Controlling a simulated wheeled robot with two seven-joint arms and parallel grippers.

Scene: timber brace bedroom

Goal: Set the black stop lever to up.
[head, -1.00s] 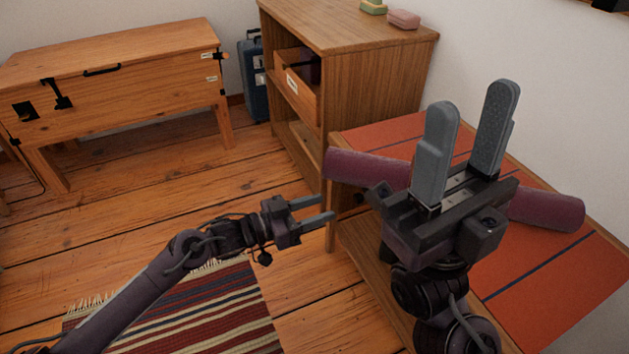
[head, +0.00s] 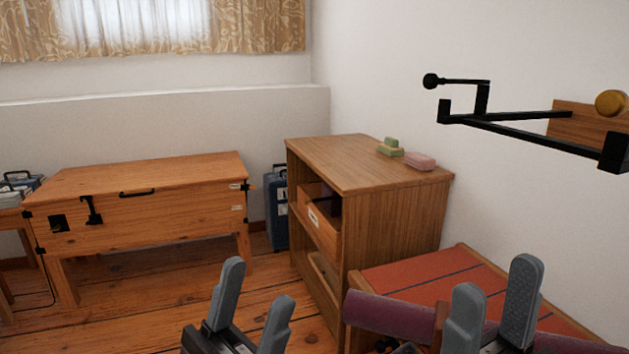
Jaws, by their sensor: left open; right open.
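A black lever with a ball knob (head: 431,81) sticks out to the left, roughly level, on a black metal wall frame (head: 520,116) at the upper right of the head view. I take it to be the stop lever, but no label shows. My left gripper (head: 253,281) is open and empty at the bottom middle, well below and left of the lever. My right gripper (head: 496,276) is open and empty at the lower right, in front of the bench and below the wall frame. Neither gripper appears to touch anything.
The wall frame has a wooden plate with a yellow knob (head: 611,103). Below it are a red-topped bench (head: 430,283) with a purple roll (head: 390,312) and a wooden cabinet (head: 420,215). A wooden chest (head: 165,216) with black fittings stands left. Floor between is clear.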

